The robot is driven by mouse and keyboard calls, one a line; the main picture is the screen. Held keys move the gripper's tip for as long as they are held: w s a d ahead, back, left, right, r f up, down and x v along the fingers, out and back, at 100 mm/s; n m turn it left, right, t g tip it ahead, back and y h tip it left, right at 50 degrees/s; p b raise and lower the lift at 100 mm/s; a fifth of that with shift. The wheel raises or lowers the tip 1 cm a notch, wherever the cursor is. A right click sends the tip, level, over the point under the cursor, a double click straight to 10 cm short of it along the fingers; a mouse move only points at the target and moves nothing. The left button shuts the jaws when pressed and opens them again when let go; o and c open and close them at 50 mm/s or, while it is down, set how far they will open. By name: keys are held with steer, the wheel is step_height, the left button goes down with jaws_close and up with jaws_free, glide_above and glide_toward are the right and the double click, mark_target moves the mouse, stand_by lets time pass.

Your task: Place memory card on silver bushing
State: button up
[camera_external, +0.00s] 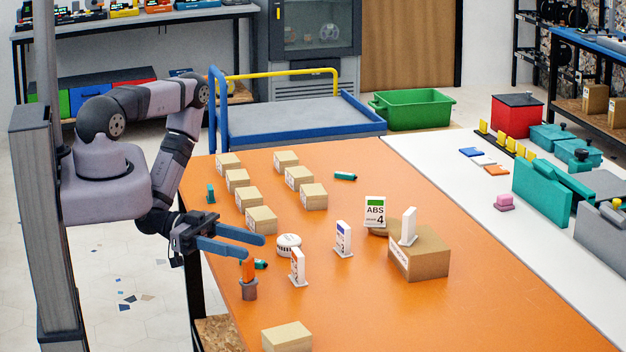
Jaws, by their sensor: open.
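A small upright orange piece (248,269), which looks like the memory card, stands on a short greyish cylinder (250,291), which looks like the silver bushing. The cylinder rests on the orange table near its left edge. The piece appears to touch the cylinder's top. My gripper (257,248) has two long blue fingers, spread apart and reaching right from the wrist. The nearer fingertip overlaps the top of the orange piece in this view and hides it. I cannot tell whether the fingers touch it.
A teal piece (261,264), a white round device (288,246) and an upright white card (298,267) stand close by. Several small cardboard boxes (261,220) are behind; another box (287,338) is at the front. A larger box (419,256) stands right. The right front table is clear.

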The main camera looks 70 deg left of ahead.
steer(key=shift+r+p, duration=0.95)
steer(key=shift+r, duration=0.65)
steer(key=w+a+g+y, duration=0.35)
steer(key=a+y, duration=0.25)
steer(key=a, duration=0.2)
steer(key=w+a+g+y, duration=0.3)
steer(key=a+g+y, duration=0.2)
steer(key=a+y, duration=0.15)
steer(key=s+d+r+n+g+b, duration=0.1)
steer(key=s+d+r+n+g, duration=0.3)
steer(key=s+r+n, duration=0.5)
steer(key=s+d, duration=0.1)
steer(key=s, duration=0.1)
steer(key=shift+s+d+r, duration=0.15)
steer(key=shift+s+r, duration=0.2)
steer(key=shift+s, duration=0.05)
